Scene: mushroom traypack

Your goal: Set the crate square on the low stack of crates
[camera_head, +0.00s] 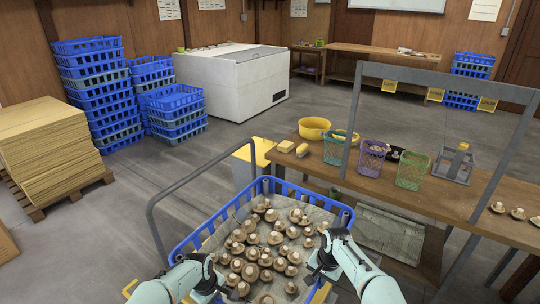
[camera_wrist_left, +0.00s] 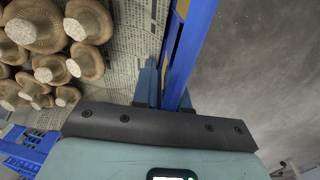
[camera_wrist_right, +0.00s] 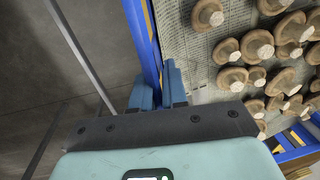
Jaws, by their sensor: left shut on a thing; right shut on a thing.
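A blue crate (camera_head: 212,222), lined with newsprint and holding many brown mushrooms (camera_head: 265,245), is in front of me. My left gripper (camera_head: 208,283) is shut on its left side wall, which also shows in the left wrist view (camera_wrist_left: 195,40). My right gripper (camera_head: 322,266) is shut on the opposite wall, seen in the right wrist view (camera_wrist_right: 143,40). The crate's underside is hidden. The low stack of blue and grey crates (camera_head: 177,118) stands on the floor at the back left, well apart from the held crate. Its top crate looks empty.
A taller crate stack (camera_head: 97,90) stands left of the low one, and a white chest (camera_head: 230,82) right of it. A grey tubular handle (camera_head: 175,190) rises beside the held crate. A wooden bench (camera_head: 450,205) is at right, cardboard on a pallet (camera_head: 45,145) at left.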

